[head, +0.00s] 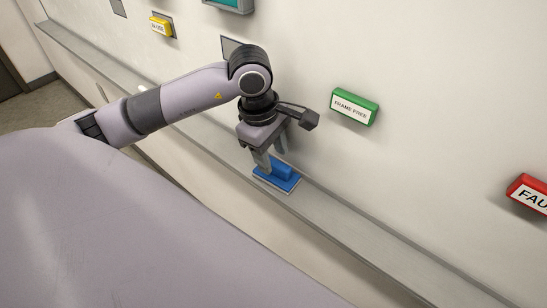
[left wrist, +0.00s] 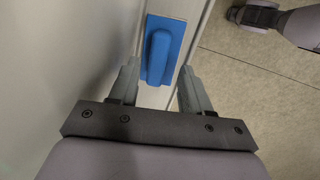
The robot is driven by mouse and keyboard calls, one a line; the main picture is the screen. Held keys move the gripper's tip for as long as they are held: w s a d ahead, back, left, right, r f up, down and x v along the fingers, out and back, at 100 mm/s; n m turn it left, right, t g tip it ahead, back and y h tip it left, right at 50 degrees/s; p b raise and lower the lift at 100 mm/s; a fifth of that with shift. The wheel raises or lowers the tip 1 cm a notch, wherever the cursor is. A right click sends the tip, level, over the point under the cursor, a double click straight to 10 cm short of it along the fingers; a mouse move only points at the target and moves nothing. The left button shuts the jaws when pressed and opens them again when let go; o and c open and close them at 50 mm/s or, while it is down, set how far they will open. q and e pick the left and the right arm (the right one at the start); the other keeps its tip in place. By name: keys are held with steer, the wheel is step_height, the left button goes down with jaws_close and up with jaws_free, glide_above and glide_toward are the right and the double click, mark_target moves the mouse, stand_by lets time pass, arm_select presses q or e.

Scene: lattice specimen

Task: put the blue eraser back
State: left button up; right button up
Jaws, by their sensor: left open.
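The blue eraser (head: 278,176) lies on the grey ledge (head: 345,219) along the foot of the white board, with its raised grip up. In the left wrist view the eraser (left wrist: 160,50) sits between and a little beyond the two fingertips. My left gripper (head: 272,161) is open, pointing down right over the eraser, with a finger on either side of its grip. In the left wrist view the fingers of the left gripper (left wrist: 157,80) are spread apart with nothing between them but the ledge and eraser. Whether a finger touches the eraser cannot be told. My right gripper is not in view.
On the board are a green "FRAME FREE" block (head: 354,106), a red block (head: 529,193) at the right edge, a yellow block (head: 161,26) and a teal item (head: 232,3) at the top. A grey square patch (head: 231,46) is partly behind my arm. The ledge to the right is clear.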

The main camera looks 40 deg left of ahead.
mark_target(266, 177)
arm_select(q)
steer(key=shift+s+a+r, duration=0.1)
steer(key=shift+s+r, duration=0.1)
steer(key=shift+r, duration=0.55)
steer(key=shift+s+a+r, duration=0.1)
steer(key=shift+s+r, duration=0.1)
steer(key=shift+r, duration=0.6)
steer(key=shift+s+a+r, duration=0.1)
steer(key=shift+s+r, duration=0.1)
steer(key=shift+r, duration=0.55)
